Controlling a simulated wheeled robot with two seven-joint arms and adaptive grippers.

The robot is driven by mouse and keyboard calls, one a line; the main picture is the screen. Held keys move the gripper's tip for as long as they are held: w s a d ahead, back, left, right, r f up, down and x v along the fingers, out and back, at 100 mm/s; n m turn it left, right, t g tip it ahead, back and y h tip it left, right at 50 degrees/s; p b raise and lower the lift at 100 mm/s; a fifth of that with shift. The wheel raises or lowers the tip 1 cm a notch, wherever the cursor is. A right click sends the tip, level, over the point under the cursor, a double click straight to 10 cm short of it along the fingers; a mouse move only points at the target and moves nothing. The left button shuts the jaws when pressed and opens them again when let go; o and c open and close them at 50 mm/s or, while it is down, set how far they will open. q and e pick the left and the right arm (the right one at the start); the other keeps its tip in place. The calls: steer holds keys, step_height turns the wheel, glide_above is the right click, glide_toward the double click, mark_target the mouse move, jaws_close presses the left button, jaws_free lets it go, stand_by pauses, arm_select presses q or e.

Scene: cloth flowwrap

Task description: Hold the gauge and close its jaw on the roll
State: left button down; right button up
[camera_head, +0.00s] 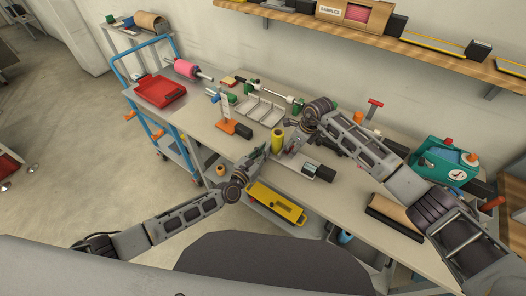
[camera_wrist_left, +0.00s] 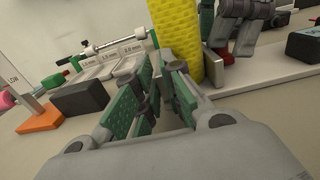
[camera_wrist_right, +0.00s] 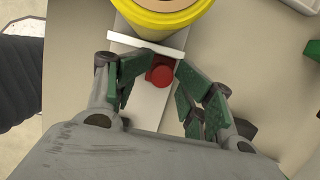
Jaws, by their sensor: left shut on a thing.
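The yellow textured roll (camera_head: 277,141) stands upright on the work table; it also shows in the left wrist view (camera_wrist_left: 179,40). The pale gauge (camera_wrist_right: 150,103) lies at the roll, with a cross plate close against the roll's side; whether they touch is unclear. A round red knob (camera_wrist_right: 160,75) sits on the gauge beside that plate. My left gripper (camera_wrist_left: 160,85) is shut beside the roll, on the gauge, though the gripped part is mostly hidden. My right gripper (camera_wrist_right: 155,78) is open, with its fingers either side of the red knob.
A black block (camera_wrist_left: 80,97) and an orange-based stand (camera_head: 229,127) are left of the roll. A tray with thickness labels (camera_head: 258,110) lies behind. A teal device (camera_head: 446,163) stands at the right. A red tray (camera_head: 160,92) is at the far left.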

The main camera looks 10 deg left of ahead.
arm_select(q)
steer(key=shift+a+r, duration=0.1)
steer(key=shift+r, duration=0.05)
arm_select(e)
steer(key=shift+r, duration=0.1)
steer(key=shift+v, duration=0.8)
arm_select(q)
steer(key=shift+f, duration=0.25)
arm_select(e)
steer(key=v, duration=1)
steer(key=shift+d, duration=0.15)
steer(key=shift+r, duration=0.1)
arm_select(q)
steer(key=c, duration=1.5)
jaws_free()
steer(key=shift+o, duration=0.2)
steer(key=shift+s+a, duration=0.1)
steer(key=shift+s, duration=0.1)
steer(key=v, duration=1.1)
steer(key=shift+s, duration=0.3)
steer(key=shift+a, duration=0.1)
arm_select(e)
steer(key=shift+s, duration=0.1)
